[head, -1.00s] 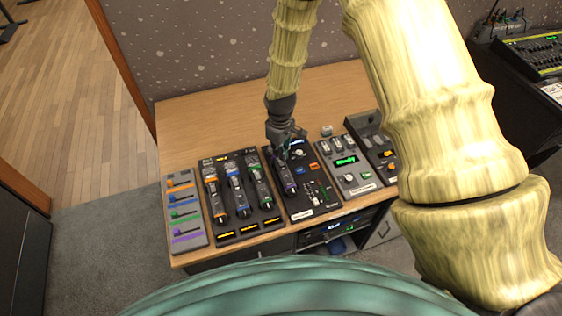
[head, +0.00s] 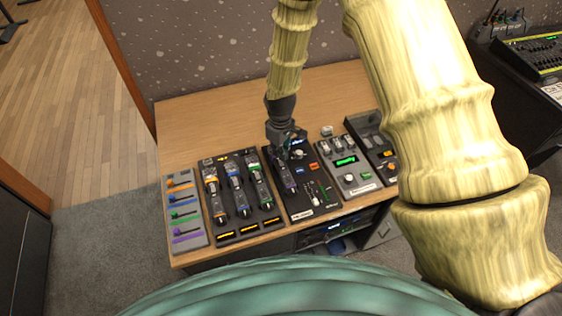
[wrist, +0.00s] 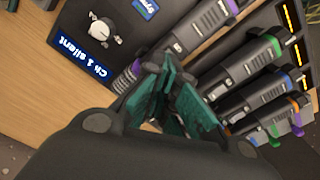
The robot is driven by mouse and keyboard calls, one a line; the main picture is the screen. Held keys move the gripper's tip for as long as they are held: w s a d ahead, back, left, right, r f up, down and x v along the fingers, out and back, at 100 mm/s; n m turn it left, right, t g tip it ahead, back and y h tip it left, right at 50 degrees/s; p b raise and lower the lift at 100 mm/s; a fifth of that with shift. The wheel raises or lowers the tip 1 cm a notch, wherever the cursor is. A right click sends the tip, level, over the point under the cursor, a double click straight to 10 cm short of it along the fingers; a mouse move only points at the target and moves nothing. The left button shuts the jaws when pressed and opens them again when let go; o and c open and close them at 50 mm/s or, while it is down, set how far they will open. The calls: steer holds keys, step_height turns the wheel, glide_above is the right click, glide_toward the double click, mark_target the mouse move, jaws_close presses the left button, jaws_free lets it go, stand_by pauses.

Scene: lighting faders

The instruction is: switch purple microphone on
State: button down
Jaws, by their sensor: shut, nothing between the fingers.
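The purple microphone (head: 289,183) lies on a black panel (head: 301,209), right of the microphones with orange, blue and green bands. In the wrist view its dark body (wrist: 200,32) runs diagonally, with purple at its upper end and a purple-ringed part near my fingers. I cannot make out its switch position. My gripper (head: 284,155) is shut and empty, close over the far end of the purple microphone. In the wrist view the teal fingers (wrist: 178,88) cover part of it; I cannot tell whether they touch. A blue label there (wrist: 82,58) reads "Ch 1 silent".
The microphones with green (wrist: 254,62), blue and orange bands lie close beside it in a rack. A white knob (wrist: 102,30) stands on the black panel. A grey fader panel (head: 184,212) is at the left, more panels at the right. The table behind (head: 205,115) is clear.

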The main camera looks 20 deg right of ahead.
mark_target(280, 161)
steer(key=shift+f+b, duration=0.55)
steer(key=shift+f, duration=0.6)
stand_by(0.9)
steer(key=shift+r, duration=0.2)
steer(key=shift+r+p, duration=2.3)
steer(key=shift+r, duration=1)
steer(key=shift+s, duration=0.1)
